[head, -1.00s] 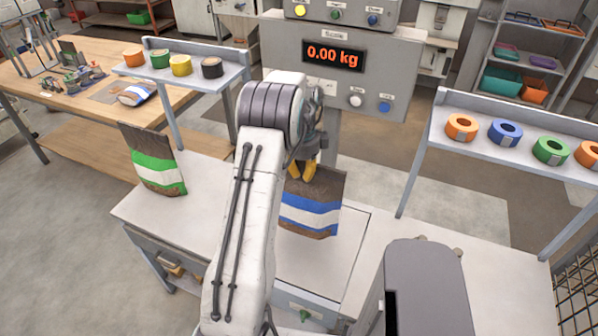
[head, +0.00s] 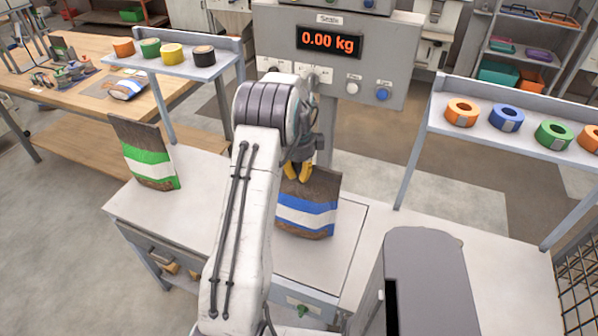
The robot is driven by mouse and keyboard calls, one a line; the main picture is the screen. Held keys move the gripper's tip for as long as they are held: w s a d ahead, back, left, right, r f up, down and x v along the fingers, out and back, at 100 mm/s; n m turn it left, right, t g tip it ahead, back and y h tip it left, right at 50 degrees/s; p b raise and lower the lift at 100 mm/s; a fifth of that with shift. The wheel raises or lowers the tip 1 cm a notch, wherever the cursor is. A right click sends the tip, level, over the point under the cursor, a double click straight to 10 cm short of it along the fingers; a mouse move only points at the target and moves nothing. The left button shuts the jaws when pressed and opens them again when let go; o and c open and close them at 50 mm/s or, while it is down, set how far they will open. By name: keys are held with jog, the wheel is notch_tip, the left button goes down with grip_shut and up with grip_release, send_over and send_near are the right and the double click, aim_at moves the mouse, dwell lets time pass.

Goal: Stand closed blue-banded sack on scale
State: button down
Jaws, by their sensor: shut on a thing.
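The blue-banded sack (head: 306,214) is upright in the middle of the head view, brown with white and blue bands. My gripper (head: 298,174), with yellow fingertips, is shut on its top edge. Part of the sack's left side is hidden behind my arm. The sack is over or on the scale plate (head: 335,250); I cannot tell whether its base touches. The scale display (head: 331,41) behind it reads 0.00 kg.
A green-banded sack (head: 147,155) stands on the bench to the left. A shelf with tape rolls (head: 172,54) is at the back left, another shelf with tape rolls (head: 507,118) at the right. Another blue-banded sack (head: 128,88) lies on the wooden table (head: 150,106).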

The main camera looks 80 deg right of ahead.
jog(key=shift+f+b, duration=0.3)
dwell(0.5)
jog(key=c, duration=1.3)
grip_release()
jog(key=shift+f, duration=0.1)
notch_tip(320, 180, up, 12)
jog(key=shift+a, duration=0.25)
